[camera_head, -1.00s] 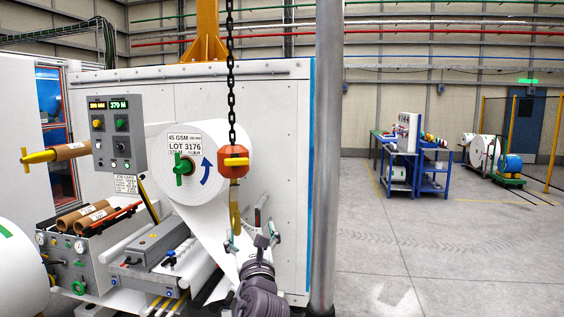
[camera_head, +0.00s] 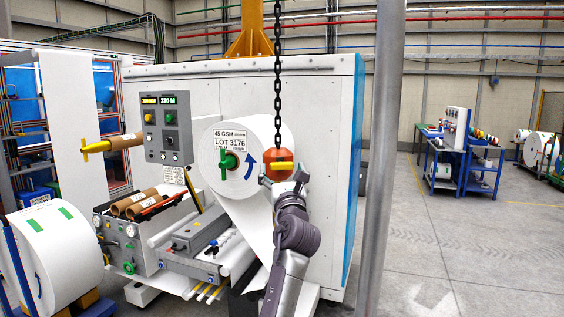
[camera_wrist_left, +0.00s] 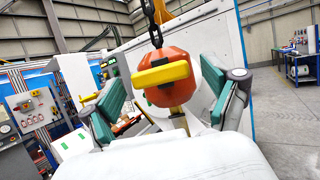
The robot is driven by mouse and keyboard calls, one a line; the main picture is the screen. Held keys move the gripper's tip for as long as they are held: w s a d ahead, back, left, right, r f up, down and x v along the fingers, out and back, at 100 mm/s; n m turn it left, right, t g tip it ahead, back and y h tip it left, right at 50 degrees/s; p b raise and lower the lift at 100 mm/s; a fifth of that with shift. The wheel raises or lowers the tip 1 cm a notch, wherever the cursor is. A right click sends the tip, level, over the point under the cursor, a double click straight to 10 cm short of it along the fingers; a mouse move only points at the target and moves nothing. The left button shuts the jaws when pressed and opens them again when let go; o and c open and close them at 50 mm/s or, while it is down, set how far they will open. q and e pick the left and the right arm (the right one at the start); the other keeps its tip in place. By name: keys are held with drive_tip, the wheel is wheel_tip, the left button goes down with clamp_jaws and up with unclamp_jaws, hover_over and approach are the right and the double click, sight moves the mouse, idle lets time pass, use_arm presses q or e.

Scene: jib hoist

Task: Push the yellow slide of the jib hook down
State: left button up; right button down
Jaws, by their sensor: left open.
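The jib hook's orange block (camera_head: 278,158) hangs from a dark chain (camera_head: 278,75) in front of the white paper roll. Its yellow slide (camera_head: 281,166) is a bar across the block's near face. In the left wrist view the slide (camera_wrist_left: 161,74) and the orange block (camera_wrist_left: 172,85) are large and central. My left gripper (camera_head: 284,178) is at the block's lower part. Its green-padded fingers (camera_wrist_left: 168,100) are spread wide on either side of the block, with gaps visible. The hook below the block is mostly hidden by my gripper. My right gripper is not in view.
The paper roll (camera_head: 222,180) with its green core handle is close behind the hook. A control box (camera_head: 167,130) and rewinder bench (camera_head: 190,250) are at the left. A grey post (camera_head: 380,160) stands right of my arm. Open floor lies beyond it.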

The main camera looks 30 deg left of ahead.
sight(282, 180)
use_arm(q)
drive_tip(key=shift+w+a+r, duration=0.25)
drive_tip(key=shift+w+a, duration=0.2)
drive_tip(key=shift+w, duration=0.05)
clamp_jaws()
wheel_tip(282, 180, down, 3)
drive_tip(key=shift+f+b, duration=0.2)
drive_tip(key=shift+b, duration=0.45)
drive_tip(key=shift+s+d, duration=0.1)
